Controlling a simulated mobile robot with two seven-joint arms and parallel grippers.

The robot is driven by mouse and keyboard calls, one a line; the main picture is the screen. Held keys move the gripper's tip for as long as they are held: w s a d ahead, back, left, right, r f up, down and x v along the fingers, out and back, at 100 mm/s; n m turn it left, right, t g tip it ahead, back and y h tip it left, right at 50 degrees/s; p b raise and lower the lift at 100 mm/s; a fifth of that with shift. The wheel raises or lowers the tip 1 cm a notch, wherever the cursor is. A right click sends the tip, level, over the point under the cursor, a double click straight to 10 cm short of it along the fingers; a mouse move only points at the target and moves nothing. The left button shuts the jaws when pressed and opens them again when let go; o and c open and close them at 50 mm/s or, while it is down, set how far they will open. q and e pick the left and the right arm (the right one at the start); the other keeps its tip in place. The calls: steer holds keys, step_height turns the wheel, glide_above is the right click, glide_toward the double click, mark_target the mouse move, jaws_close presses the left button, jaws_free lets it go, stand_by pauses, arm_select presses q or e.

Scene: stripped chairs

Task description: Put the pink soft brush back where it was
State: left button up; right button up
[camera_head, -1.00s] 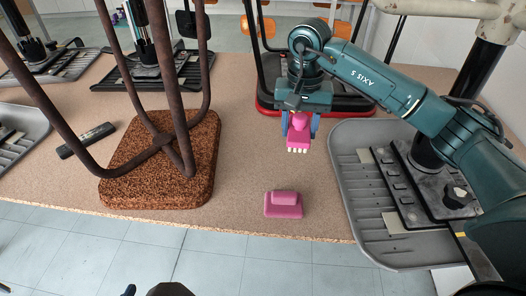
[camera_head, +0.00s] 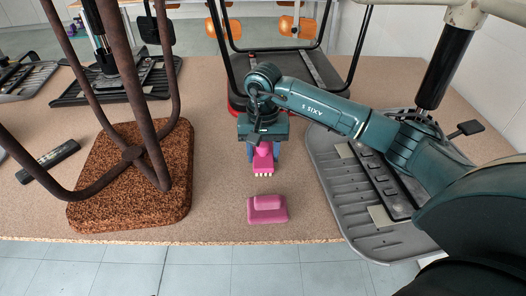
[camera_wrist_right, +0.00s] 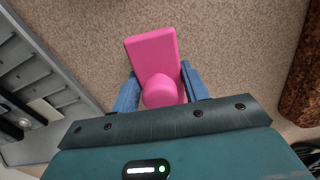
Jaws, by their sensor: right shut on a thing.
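My right gripper (camera_head: 263,155) has blue fingers and is shut on a pink brush (camera_head: 263,161) with pale bristle tips. The brush hangs over the table behind a second pink piece (camera_head: 267,210), a block with a raised grip that rests on the tabletop. In the right wrist view the held brush (camera_wrist_right: 154,55) shows a flat pink plate and a round knob between the fingers (camera_wrist_right: 160,90). Its height above the table is hard to tell. My left gripper is not in view.
The speckled table (camera_head: 225,215) is bare around the pink block, with its front edge close below. A brown cork-like seat with rusty legs (camera_head: 130,200) stands left. A grey seat shell (camera_head: 345,205) lies right. A red-edged chair frame (camera_head: 235,105) stands behind.

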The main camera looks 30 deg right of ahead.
mark_target(263, 144)
steer(key=shift+f+b, duration=0.2)
steer(key=shift+b, duration=0.1)
steer(key=o, duration=1)
steer(key=shift+r, duration=0.1)
step_height(263, 144, up, 12)
steer(key=shift+r+p, duration=0.15)
steer(key=shift+p, duration=0.2)
